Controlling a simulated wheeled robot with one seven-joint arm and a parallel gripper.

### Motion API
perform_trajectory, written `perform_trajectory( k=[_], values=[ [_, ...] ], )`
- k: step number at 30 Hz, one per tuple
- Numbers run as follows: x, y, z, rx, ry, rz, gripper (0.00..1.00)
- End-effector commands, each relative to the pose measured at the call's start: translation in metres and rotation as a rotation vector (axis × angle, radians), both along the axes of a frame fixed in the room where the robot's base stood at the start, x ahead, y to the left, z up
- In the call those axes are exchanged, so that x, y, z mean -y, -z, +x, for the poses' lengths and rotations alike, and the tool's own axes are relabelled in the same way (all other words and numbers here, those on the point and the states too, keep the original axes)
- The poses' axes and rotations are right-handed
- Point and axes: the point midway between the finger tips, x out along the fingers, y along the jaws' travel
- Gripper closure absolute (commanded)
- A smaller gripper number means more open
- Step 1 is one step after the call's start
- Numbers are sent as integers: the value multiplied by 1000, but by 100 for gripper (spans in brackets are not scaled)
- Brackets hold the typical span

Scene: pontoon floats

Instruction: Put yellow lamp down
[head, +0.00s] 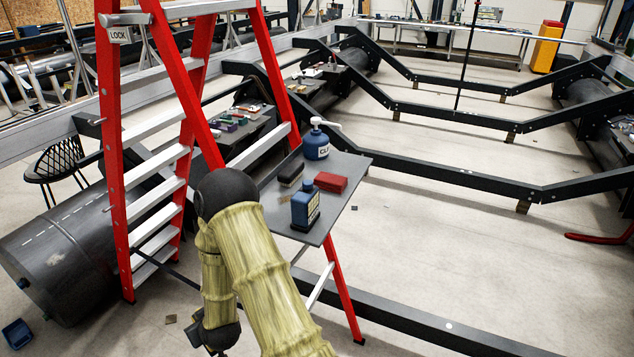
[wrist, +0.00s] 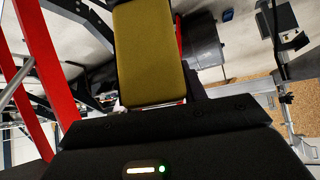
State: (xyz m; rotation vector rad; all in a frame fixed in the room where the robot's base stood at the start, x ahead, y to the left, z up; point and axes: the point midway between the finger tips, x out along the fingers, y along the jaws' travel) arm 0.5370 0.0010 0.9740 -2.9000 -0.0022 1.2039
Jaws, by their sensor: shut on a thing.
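The yellow lamp (wrist: 150,52) shows in the wrist view as a dull yellow block with a dark edge, upper middle of the picture. My gripper (wrist: 150,105) is shut on it; its dark body fills the bottom of that view, and the fingertips are hard to make out. The lamp is not visible in the head view. There my bent arm covers the lower middle, and its dark lower end is by the bottom edge, left of the grey shelf (head: 279,219) on the red ladder. What lies directly under the lamp cannot be told.
On the shelf are a blue bottle (head: 305,208), a red block (head: 330,182), a dark brush-like block (head: 290,174) and a blue pump bottle (head: 316,145). The red ladder (head: 112,150) stands left of my arm. A black float (head: 60,255) and chair (head: 58,163) are further left. Floor at right is open between black beams.

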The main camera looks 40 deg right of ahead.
Motion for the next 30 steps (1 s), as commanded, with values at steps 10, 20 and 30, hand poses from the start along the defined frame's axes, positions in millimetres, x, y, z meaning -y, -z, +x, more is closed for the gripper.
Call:
perform_trajectory(
  k=[10,20,30],
  values=[
    [5,-3,1,2,9,-1,100],
    [2,-54,1,3,3,0,100],
    [0,-113,1,2,1,-1,100]
  ],
)
